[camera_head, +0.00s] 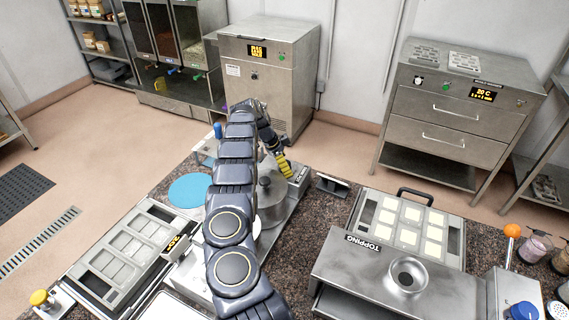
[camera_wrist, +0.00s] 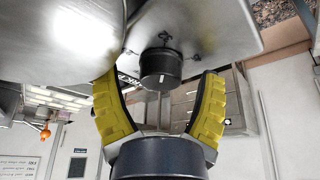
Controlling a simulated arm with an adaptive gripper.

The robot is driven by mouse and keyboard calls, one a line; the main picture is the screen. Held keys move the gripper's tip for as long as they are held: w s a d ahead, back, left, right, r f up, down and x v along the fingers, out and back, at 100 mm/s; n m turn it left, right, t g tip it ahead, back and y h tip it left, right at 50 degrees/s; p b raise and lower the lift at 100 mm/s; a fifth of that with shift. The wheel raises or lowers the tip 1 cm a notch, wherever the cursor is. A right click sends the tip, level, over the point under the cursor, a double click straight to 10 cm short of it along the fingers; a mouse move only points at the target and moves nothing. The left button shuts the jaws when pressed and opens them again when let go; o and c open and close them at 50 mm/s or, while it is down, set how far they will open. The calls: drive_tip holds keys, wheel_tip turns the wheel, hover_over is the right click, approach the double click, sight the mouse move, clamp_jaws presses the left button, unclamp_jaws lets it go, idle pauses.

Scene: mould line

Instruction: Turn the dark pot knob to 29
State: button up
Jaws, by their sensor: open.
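The dark pot knob (camera_wrist: 160,68) shows in the wrist view as a short black cylinder with a white mark on its face. It sits on the metal side of the pot station. My gripper (camera_wrist: 160,98) has its yellow fingers spread on either side of the knob, apart from it. The knob's face points toward the gripper's palm. In the head view my gripper (camera_head: 284,166) is by the right side of the steel pot unit (camera_head: 270,203), and the knob is hidden there. I cannot read a number beside the knob.
A topping station (camera_head: 375,270) and a tray of pale squares (camera_head: 438,225) are on the counter at right. A mould tray (camera_head: 125,257) lies at left.

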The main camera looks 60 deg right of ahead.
drive_tip(key=c, duration=1.1)
drive_tip(key=shift+c, duration=0.2)
drive_tip(key=shift+s+n+t+h, duration=0.1)
drive_tip(key=shift+n+t+h, duration=0.35)
drive_tip(key=shift+n, duration=1.05)
drive_tip(key=shift+n+t+h, duration=0.25)
drive_tip(key=shift+n+t, duration=0.3)
drive_tip(key=shift+n, duration=0.95)
drive_tip(key=o, duration=1.1)
drive_tip(key=shift+o, duration=0.2)
drive_tip(key=shift+r, duration=0.1)
